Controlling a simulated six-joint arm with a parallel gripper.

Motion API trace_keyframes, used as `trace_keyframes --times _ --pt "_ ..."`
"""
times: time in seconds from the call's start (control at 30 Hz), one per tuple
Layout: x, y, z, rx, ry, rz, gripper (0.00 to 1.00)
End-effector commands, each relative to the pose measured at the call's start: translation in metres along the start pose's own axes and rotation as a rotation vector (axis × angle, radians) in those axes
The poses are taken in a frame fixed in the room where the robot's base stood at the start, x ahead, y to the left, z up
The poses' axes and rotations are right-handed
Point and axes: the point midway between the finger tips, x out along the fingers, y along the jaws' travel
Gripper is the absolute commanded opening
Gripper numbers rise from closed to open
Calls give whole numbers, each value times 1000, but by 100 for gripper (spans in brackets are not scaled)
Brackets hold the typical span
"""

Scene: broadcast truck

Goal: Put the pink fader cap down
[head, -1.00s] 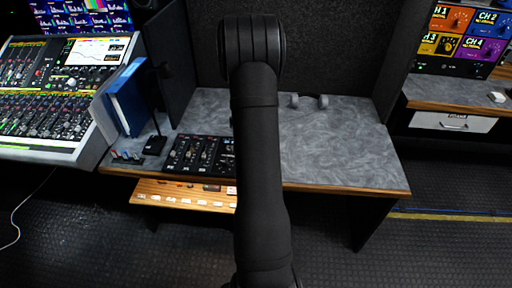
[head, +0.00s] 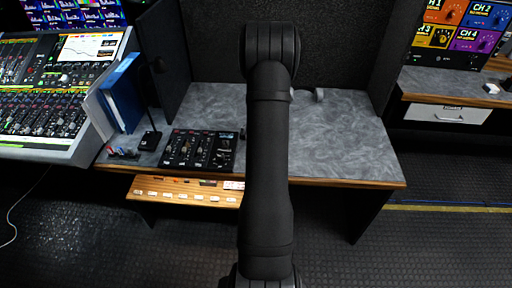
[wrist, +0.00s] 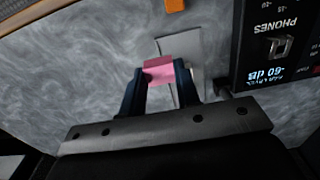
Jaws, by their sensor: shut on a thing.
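The pink fader cap (wrist: 158,70) is a small pink block between the two dark fingertips of my gripper (wrist: 159,78) in the wrist view. The gripper is shut on it. Beneath and behind the cap, a flat light-grey patch (wrist: 187,45) with a thin dark edge shows on the grey marbled desktop. I cannot tell whether the cap touches it. In the head view my arm hides the gripper and the cap.
A black fader panel (head: 199,149) stands on the desk (head: 340,140); its PHONES side (wrist: 275,45) is close right of my gripper. An orange piece (wrist: 175,5) lies farther off. Small coloured pieces (head: 123,154) and a blue binder (head: 123,95) are left. The desk's right is clear.

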Motion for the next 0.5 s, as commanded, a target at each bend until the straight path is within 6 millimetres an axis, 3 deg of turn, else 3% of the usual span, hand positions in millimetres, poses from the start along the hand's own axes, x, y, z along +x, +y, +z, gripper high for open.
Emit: trace_keyframes --times 0.2,0.37,0.5 --pt "18 -27 -13 -2 0 0 8" --pt "26 -30 -15 -1 0 0 8" --pt "46 -30 -14 -1 -2 -1 8"
